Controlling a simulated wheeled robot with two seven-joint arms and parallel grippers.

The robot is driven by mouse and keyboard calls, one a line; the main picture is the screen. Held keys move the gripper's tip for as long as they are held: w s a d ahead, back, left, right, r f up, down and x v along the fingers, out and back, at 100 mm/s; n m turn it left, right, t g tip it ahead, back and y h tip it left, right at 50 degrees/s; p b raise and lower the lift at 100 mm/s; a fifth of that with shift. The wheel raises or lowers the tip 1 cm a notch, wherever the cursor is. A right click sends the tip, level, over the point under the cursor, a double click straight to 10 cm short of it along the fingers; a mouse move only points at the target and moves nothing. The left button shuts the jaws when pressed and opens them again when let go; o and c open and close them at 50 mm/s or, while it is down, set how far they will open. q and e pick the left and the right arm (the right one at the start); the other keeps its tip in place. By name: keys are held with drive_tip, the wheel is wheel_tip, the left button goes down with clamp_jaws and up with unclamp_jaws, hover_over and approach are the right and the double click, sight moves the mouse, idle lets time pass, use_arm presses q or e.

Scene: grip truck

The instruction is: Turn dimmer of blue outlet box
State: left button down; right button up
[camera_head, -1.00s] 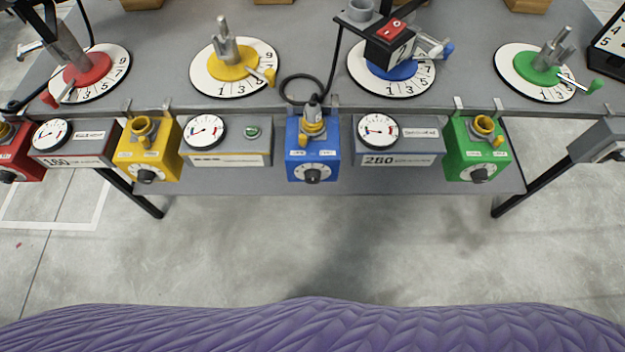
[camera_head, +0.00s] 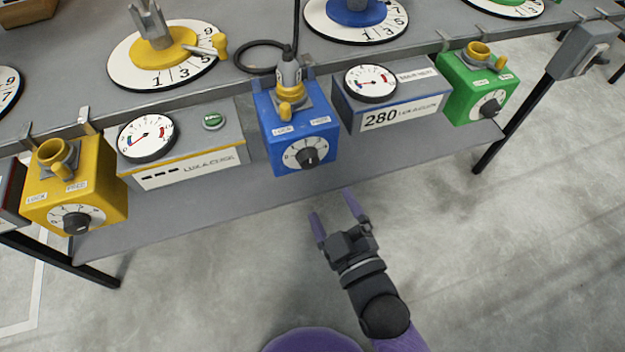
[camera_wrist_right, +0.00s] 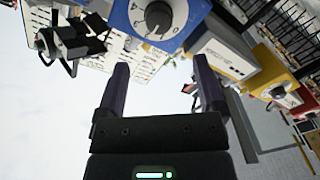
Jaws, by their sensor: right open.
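The blue outlet box (camera_head: 292,128) hangs at the table's front edge, with a plug and cable in its yellow-ringed top socket (camera_head: 289,92). Its dimmer is a black knob (camera_head: 309,157) on a white dial on the front face. My right gripper (camera_head: 336,203) is open and empty, in front of and below the box, apart from the knob. In the right wrist view the gripper's purple fingers (camera_wrist_right: 157,88) are spread, with the blue box (camera_wrist_right: 188,32) and its dimmer knob (camera_wrist_right: 158,17) beyond them at the top. My left gripper is not in view.
A yellow box (camera_head: 98,190) and a gauge box (camera_head: 190,160) hang left of the blue box. A 280 gauge box (camera_head: 400,103) and a green box (camera_head: 470,95) hang to the right. A shelf (camera_head: 230,205) lies beneath. The floor in front is clear.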

sight(311, 164)
drive_tip(key=b+x, duration=0.2)
drive_tip(key=x, duration=0.5)
drive_tip(key=shift+w+f+b, duration=0.1)
drive_tip(key=shift+w+b, duration=0.25)
drive_tip(key=shift+w, duration=0.05)
drive_tip(key=shift+w+a, duration=0.15)
drive_tip(key=shift+w, duration=0.2)
drive_tip(key=shift+w+a, duration=0.1)
drive_tip(key=shift+w, duration=0.15)
drive_tip(key=shift+c, duration=1.3)
clamp_jaws()
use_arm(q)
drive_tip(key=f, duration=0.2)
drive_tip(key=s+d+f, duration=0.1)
